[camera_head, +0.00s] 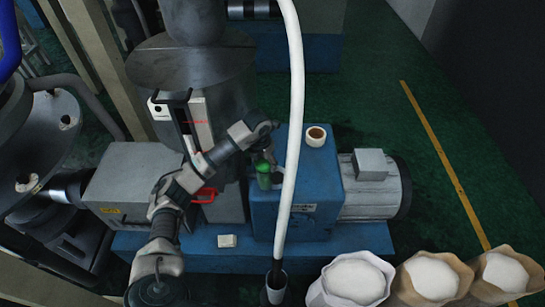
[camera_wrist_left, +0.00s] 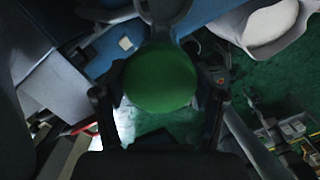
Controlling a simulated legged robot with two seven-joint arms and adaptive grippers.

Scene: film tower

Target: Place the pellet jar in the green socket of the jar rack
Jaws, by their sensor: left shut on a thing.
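My left gripper (camera_head: 268,165) is above the blue machine housing, its arm reaching up from the lower left. It is shut on a green cylindrical thing (camera_head: 263,176), which looks like the pellet jar. In the left wrist view the jar shows as a round green face (camera_wrist_left: 160,80) between the dark fingers of my left gripper (camera_wrist_left: 160,100). That face hides much of what lies beyond it. I cannot make out the jar rack or its green socket in either view. My right gripper is not in view.
A tape roll (camera_head: 316,136) lies on the blue housing (camera_head: 323,185), right of the gripper. A white hose (camera_head: 294,110) hangs close to its right, running down to a cup (camera_head: 276,285). Several open sacks (camera_head: 430,278) stand at the lower right. Green floor (camera_head: 370,100) is clear behind.

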